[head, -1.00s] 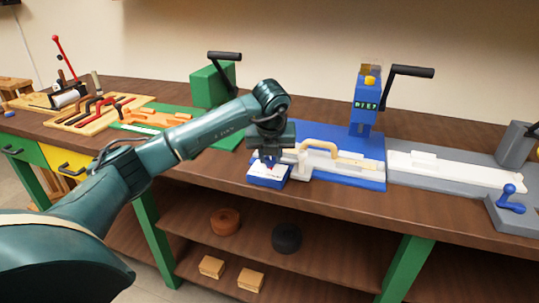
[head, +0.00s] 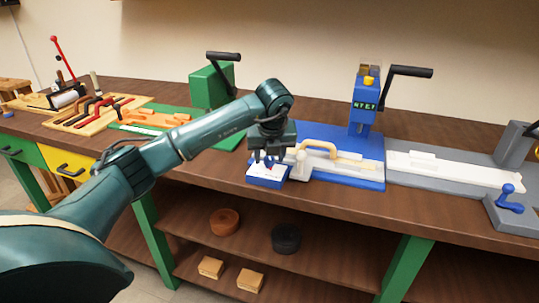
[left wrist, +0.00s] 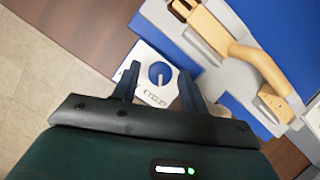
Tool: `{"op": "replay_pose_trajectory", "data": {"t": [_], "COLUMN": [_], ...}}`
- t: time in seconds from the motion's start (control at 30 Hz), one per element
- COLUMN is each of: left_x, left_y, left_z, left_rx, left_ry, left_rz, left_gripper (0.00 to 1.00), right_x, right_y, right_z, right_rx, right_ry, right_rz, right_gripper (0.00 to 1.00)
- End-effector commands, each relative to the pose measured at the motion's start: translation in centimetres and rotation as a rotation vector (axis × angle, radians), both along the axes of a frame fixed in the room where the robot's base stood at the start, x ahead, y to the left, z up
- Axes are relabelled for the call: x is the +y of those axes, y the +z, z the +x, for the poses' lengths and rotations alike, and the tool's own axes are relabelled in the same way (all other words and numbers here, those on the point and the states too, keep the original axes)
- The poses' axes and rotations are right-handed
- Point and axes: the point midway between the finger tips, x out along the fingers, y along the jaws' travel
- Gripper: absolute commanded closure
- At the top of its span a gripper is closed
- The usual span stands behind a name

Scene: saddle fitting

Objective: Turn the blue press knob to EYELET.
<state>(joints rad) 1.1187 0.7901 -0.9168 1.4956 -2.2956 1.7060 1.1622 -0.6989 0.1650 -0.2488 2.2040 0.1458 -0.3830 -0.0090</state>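The blue press knob (left wrist: 160,74) is a round dial with a pale pointer on a white-topped box. In the left wrist view its pointer is directed at a printed label (left wrist: 155,98) that appears to read EYELET. In the head view the box (head: 266,174) sits at the front left corner of the blue press base; the knob is mostly hidden by my gripper. My left gripper (head: 270,158) is open above the box. In the left wrist view its fingers (left wrist: 159,88) stand apart on either side of the knob, holding nothing. My right gripper is not in view.
The blue press (head: 363,100) has a black handle and a small display too small to read surely. A tan strap piece (head: 322,148) lies beside the knob box. A green press (head: 211,88) stands behind my left arm. A grey station (head: 510,150) stands at right.

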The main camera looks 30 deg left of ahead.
Motion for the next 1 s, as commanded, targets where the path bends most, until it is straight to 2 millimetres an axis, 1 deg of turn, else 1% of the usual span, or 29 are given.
{"op": "replay_pose_trajectory", "data": {"t": [0.27,0.37,0.47,0.53,0.8,0.93,1.0], "left_x": [0.0,-0.1,-0.4,-0.8,-2.3,-2.8,-3.0], "left_y": [-0.1,0.4,1.6,2.8,8.5,10.6,11.3], "left_z": [0.0,-0.1,-0.5,-0.9,-2.7,-3.3,-3.6], "left_rx": [0.002,0.000,-0.002,-0.003,-0.003,-0.002,-0.001], "left_ry": [-0.001,-0.002,-0.002,-0.003,-0.003,-0.002,-0.001], "left_rz": [0.001,0.000,0.000,0.000,-0.001,0.000,0.000], "left_gripper": [0.52,0.52,0.52,0.52,0.52,0.52,0.52], "right_x": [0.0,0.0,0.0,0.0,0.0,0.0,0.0], "right_y": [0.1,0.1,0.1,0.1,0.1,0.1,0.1], "right_z": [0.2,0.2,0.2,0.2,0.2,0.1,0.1], "right_rx": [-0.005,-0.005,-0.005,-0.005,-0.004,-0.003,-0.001], "right_ry": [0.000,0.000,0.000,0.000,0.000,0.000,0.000], "right_rz": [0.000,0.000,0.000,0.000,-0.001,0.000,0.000], "right_gripper": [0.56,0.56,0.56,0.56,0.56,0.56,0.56]}}
